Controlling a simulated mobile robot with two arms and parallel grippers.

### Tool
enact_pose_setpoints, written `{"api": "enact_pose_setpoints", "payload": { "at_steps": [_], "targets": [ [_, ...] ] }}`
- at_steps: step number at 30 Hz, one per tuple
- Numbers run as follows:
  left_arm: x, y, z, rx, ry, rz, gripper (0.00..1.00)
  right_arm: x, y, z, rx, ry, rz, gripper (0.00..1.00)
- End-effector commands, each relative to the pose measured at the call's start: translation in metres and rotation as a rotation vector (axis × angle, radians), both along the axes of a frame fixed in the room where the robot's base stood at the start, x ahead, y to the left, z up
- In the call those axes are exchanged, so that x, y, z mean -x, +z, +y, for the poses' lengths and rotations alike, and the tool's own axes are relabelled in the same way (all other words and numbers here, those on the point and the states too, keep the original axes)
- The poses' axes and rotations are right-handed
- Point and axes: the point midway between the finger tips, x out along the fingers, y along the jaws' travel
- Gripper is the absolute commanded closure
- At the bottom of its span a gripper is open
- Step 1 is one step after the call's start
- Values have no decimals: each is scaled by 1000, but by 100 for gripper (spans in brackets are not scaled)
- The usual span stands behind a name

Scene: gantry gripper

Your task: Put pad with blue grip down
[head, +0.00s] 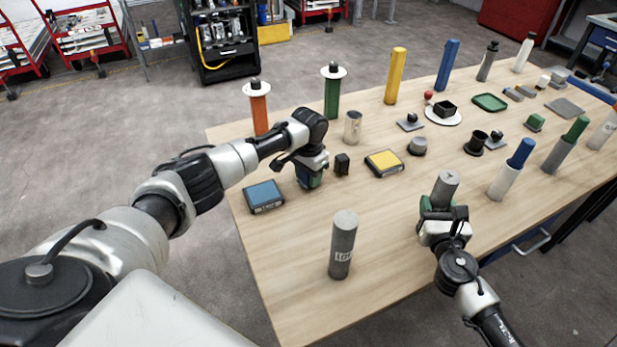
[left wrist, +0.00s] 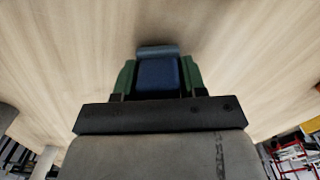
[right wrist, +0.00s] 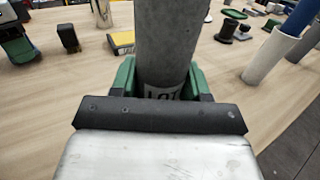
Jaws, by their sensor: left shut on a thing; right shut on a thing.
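My left gripper (head: 309,180) points down at the table's left part, beside a small black block (head: 342,164). It is shut on the pad with blue grip; the blue grip (left wrist: 158,76) sits between the green fingers in the left wrist view, with a grey edge of the pad beyond it. The pad is low over the wood; I cannot tell whether it touches. My right gripper (head: 437,212) is shut on a grey cylinder (head: 445,188), which stands upright with a partly hidden label in the right wrist view (right wrist: 167,45).
The wooden table (head: 290,240) holds a blue-topped box (head: 263,196) left of my left gripper and a yellow-topped box (head: 384,162) to its right. Another grey cylinder (head: 343,245) stands near the front. Orange (head: 259,110) and green (head: 332,92) posts stand behind. Bare wood lies between.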

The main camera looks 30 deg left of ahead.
Motion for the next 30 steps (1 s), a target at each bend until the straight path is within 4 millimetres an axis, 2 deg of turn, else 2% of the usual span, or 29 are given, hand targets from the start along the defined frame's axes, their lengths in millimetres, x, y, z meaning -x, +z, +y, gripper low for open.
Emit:
{"api": "enact_pose_setpoints", "payload": {
  "at_steps": [3, 13, 14, 18, 26, 30],
  "targets": [
    [0, -11, 0, -1, 1, 0, 88, 1, 0, 1, -2, 2, 1, 100],
    [0, -14, 0, 0, 0, -1, 88, 1, 0, 1, -2, 2, 1, 100],
    [0, -13, 0, -1, 0, -1, 54, 1, 0, 1, -2, 2, 1, 100],
    [0, -13, 0, -1, 0, -1, 33, 1, 0, 1, -2, 2, 1, 100],
    [0, -12, 1, -2, 1, -1, 33, 1, 0, 1, -2, 2, 1, 100],
    [-1, 2, 1, 0, 0, -3, 33, 1, 0, 1, -2, 2, 1, 100]
  ]
}}
